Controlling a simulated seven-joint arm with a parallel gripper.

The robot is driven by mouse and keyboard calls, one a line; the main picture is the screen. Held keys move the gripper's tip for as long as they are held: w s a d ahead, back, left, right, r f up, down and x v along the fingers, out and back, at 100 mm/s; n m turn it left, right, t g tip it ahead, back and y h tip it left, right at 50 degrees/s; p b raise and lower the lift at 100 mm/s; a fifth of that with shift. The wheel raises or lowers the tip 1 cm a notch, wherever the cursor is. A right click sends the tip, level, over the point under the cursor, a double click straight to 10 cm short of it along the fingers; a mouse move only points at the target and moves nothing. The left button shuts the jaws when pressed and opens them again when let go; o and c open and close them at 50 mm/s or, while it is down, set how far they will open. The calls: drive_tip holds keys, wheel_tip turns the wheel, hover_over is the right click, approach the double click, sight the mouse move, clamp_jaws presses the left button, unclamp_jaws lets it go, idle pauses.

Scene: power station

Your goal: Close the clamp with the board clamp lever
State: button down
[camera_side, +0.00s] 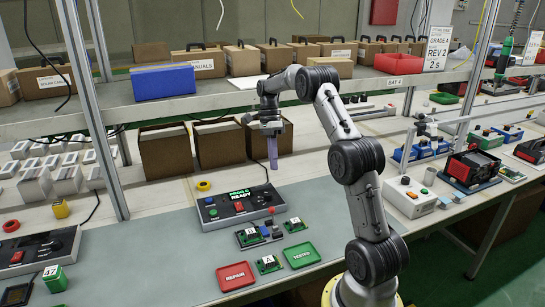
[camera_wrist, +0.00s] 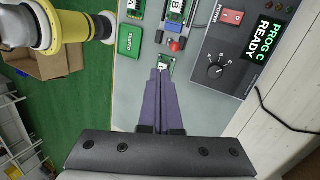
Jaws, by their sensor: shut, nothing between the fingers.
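The clamp fixture (camera_side: 261,241) sits on the grey mat in front of the programmer box, with a green board on its left and blue parts at its middle. In the wrist view the blue clamp part (camera_wrist: 175,28) shows beside board B (camera_wrist: 176,7). A red knob (camera_wrist: 175,46), which looks like the lever's end, is next to it. I cannot tell how far the clamp is closed. My gripper (camera_side: 273,168) points down above the bench behind the fixture. Its purple fingers (camera_wrist: 161,70) are shut and empty, apart from the knob.
The programmer box (camera_side: 238,205) reads PROG C READY. A loose green board (camera_side: 295,225) lies right of the fixture. Board A (camera_side: 268,264), a red REPAIR tray (camera_side: 236,276) and a green TESTED tray (camera_side: 301,255) lie in front.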

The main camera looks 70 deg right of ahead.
drive_tip(key=shift+w+d+r, duration=0.35)
drive_tip(key=shift+d+r, duration=0.1)
drive_tip(key=shift+r, duration=0.15)
